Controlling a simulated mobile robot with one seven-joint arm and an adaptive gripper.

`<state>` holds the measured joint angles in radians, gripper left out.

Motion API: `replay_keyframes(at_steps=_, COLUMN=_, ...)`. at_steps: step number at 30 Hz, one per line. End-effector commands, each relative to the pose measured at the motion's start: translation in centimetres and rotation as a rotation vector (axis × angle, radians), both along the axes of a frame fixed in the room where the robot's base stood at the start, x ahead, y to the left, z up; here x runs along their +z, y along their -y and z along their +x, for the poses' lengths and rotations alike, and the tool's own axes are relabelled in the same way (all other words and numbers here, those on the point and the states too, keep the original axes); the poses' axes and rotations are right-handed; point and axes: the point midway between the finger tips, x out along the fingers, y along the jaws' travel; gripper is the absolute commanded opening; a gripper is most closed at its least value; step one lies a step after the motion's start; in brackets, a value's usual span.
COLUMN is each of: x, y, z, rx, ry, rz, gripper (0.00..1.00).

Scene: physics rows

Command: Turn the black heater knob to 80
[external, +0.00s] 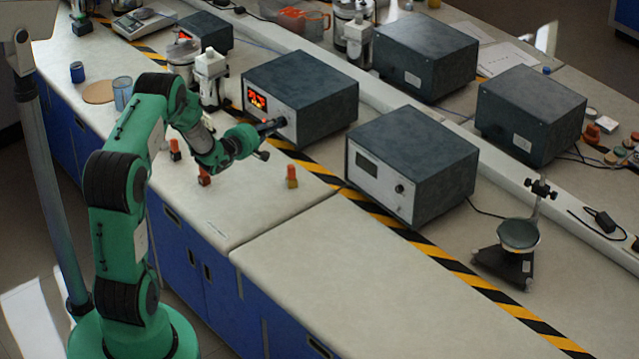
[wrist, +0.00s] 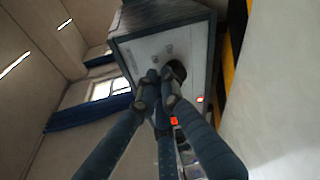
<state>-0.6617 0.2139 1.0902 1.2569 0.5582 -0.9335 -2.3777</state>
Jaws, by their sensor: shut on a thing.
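The heater is a dark grey box (external: 305,92) with a pale front panel and a lit red display (external: 257,98). Its digits are too small to read surely. The black knob (external: 281,121) sits at the right of that panel. My gripper (external: 270,127) reaches it from the front, shut on the knob, which the fingers partly hide. In the wrist view, the panel (wrist: 145,56) is close ahead and the dark round knob (wrist: 179,68) shows at the fingertips of my gripper (wrist: 160,78). The red display shows in part behind the fingers.
Another box (external: 410,160) with a dark display stands right of the heater. Several small red-topped items, one a red and yellow piece (external: 292,176), stand on the bench below my arm. Striped tape (external: 390,220) runs along the bench. The front right bench (external: 380,290) is clear.

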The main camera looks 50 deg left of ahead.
Motion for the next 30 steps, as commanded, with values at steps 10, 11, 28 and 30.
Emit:
replay_keyframes(at_steps=10, x=-0.05, y=0.04, z=1.30, rx=0.000, ry=-0.001, rz=0.000, gripper=0.00)
replay_keyframes(at_steps=11, x=-0.05, y=0.03, z=1.31, rx=0.000, ry=-0.001, rz=0.000, gripper=0.00)
replay_keyframes(at_steps=28, x=-0.18, y=-0.07, z=1.29, rx=0.000, ry=-0.001, rz=0.000, gripper=0.00)
replay_keyframes(at_steps=30, x=-0.22, y=-0.10, z=1.30, rx=0.000, ry=-0.001, rz=0.000, gripper=0.00)
